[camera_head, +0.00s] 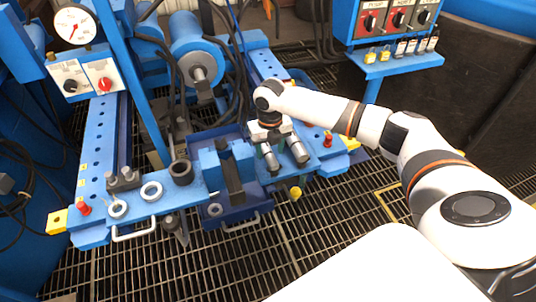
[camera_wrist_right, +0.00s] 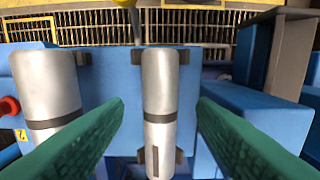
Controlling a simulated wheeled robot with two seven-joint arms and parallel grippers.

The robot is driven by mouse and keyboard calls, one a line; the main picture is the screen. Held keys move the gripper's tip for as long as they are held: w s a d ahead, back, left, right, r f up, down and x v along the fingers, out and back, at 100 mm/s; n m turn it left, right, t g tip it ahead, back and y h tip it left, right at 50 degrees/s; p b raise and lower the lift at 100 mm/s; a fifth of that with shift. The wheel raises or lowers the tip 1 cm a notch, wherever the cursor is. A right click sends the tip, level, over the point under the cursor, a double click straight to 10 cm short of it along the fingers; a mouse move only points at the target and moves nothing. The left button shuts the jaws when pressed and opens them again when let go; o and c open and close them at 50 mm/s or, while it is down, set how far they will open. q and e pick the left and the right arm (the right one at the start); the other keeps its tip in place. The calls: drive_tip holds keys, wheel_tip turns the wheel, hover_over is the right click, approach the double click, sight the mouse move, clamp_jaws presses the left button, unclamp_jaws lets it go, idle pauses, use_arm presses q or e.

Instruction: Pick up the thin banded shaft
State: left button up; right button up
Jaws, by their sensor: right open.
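The thin banded shaft (camera_wrist_right: 160,105) is a slim silver cylinder with dark bands. It lies across dark supports on a blue bench and is centred between the two green fingers of my right gripper (camera_wrist_right: 158,140) in the right wrist view. The fingers are open, with a gap on both sides of the shaft. In the head view the thin shaft (camera_head: 271,160) shows just below my right gripper (camera_head: 268,146), partly covered by it. A thicker banded shaft (camera_wrist_right: 48,90) lies parallel beside it, also seen in the head view (camera_head: 299,152). My left gripper is not in view.
A blue bracket block (camera_head: 243,160) stands close to the left of the thin shaft. A dark ring (camera_head: 181,172) and pale rings (camera_head: 151,191) sit farther left. A red pin (camera_head: 327,139) stands right of the thicker shaft. A control panel (camera_head: 398,18) is at the upper right.

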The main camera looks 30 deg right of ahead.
sight(269, 153)
wheel_tip(269, 153, down, 2)
drive_tip(key=shift+f, duration=0.1)
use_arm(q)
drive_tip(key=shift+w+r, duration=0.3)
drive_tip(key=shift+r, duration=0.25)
use_arm(e)
clamp_jaws()
drive_tip(key=shift+w+r, duration=0.1)
drive_tip(key=shift+r, duration=0.1)
